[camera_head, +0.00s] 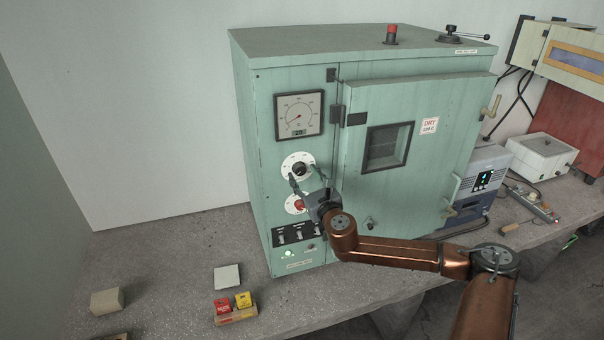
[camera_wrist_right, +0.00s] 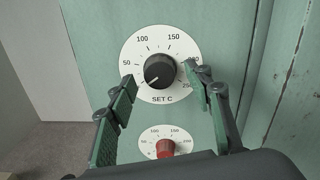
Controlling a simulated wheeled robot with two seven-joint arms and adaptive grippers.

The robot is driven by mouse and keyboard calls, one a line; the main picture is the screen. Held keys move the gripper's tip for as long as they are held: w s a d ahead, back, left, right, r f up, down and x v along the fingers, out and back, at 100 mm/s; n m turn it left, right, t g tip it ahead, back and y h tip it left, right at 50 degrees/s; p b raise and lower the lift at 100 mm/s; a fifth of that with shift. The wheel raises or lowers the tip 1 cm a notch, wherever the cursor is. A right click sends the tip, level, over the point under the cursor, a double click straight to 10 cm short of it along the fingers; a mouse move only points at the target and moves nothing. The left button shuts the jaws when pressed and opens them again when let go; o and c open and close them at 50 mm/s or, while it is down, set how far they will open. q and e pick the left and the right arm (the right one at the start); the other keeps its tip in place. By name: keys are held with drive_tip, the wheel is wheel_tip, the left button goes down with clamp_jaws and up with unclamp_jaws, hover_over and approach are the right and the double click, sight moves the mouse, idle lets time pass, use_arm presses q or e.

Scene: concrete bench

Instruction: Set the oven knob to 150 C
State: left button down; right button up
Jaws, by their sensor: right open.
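The black oven knob (camera_head: 299,170) sits on a white dial on the front of the green oven (camera_head: 258,215). In the right wrist view the knob (camera_wrist_right: 159,70) is in the middle of the dial marked SET C, with numbers from 50 to 250. Its white pointer mark is at the lower left, below the 50. My right gripper (camera_head: 307,182) is open just in front of the dial. In the right wrist view its fingers (camera_wrist_right: 160,80) stand to the left and right of the knob, apart from it. My left gripper is not in view.
A red knob (camera_wrist_right: 165,148) with a smaller dial sits just below. A gauge (camera_head: 298,114) is above, and switches (camera_head: 297,234) are below. The oven door (camera_head: 420,180) is closed. Small boxes (camera_head: 234,305) and blocks lie on the bench at the left.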

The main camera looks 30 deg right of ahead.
drive_tip(key=shift+w+d, duration=0.1)
drive_tip(key=shift+w, duration=0.65)
drive_tip(key=shift+c, duration=0.6)
drive_tip(key=c, duration=1)
drive_tip(key=shift+c, duration=0.2)
